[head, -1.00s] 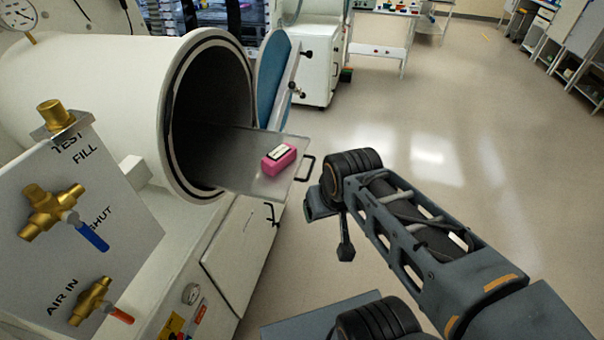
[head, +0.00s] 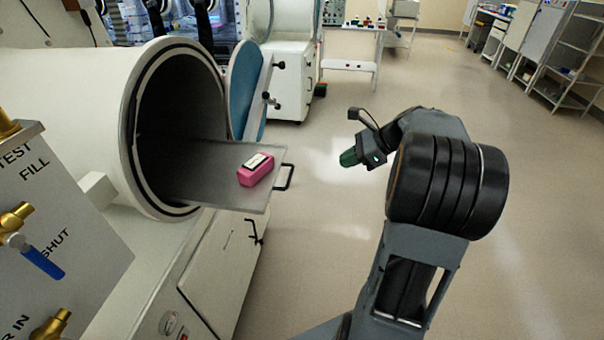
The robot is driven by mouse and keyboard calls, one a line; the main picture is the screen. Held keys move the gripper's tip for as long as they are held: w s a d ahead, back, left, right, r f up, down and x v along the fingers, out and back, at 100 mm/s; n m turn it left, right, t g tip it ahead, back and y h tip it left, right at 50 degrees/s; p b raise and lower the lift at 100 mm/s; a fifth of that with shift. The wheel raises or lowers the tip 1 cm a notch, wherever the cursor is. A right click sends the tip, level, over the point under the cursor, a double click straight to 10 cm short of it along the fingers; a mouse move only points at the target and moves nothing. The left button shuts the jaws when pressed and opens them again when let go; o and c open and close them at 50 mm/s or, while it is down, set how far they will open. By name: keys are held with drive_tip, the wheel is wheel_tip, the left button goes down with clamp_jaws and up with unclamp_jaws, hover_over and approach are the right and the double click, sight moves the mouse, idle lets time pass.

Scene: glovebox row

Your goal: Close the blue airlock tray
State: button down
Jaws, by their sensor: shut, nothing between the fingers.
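The airlock tray (head: 225,192) is a flat grey plate sticking out of the open round mouth of the white airlock cylinder (head: 75,110). It looks grey rather than blue. A black handle (head: 284,177) is on its outer right end. A pink box (head: 256,171) with a white label lies on the tray. The airlock's round blue door (head: 246,85) stands open behind the tray. My gripper (head: 349,157) has a green tip and points left toward the tray handle. It is shut and empty, in the air right of the handle, with a clear gap.
A panel with brass valves (head: 40,250) and blue lever stands at the near left. A white cabinet (head: 215,265) is below the tray. A white bench (head: 350,65) and shelving (head: 570,60) stand farther back. The floor on the right is open.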

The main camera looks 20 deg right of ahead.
drive_tip(key=w+a+f+m+p, duration=0.1)
drive_tip(key=w+a+f, duration=0.4)
drive_tip(key=a, duration=0.5)
drive_tip(key=shift+w+a+f, duration=0.2)
drive_tip(key=shift+w, duration=0.25)
